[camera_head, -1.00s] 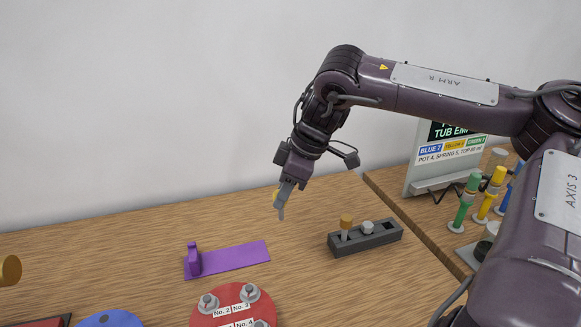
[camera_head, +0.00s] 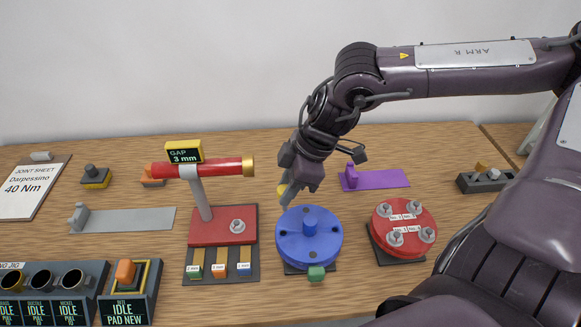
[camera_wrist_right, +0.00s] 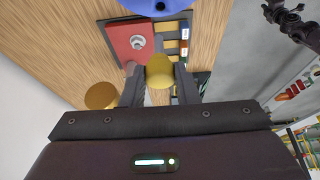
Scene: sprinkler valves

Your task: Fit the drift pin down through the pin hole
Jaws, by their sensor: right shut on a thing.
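My right gripper (camera_head: 286,196) is shut on a yellow-headed piece (camera_head: 280,190), which appears to be the drift pin. In the head view the gripper is above the rear left edge of the blue disc (camera_head: 295,251). The disc has a raised central boss, a green block at its front and small dark holes on its top. I cannot tell which is the pin hole. The pin's tip is not clearly visible. My left gripper is not in view.
The red stand (camera_head: 208,234) with a red tube (camera_head: 215,168) and brass end rises left of the disc. A red disc (camera_head: 404,250) with several grey bolts is at right. The purple holder (camera_head: 385,180) and dark grey rack (camera_head: 470,184) stand behind it.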

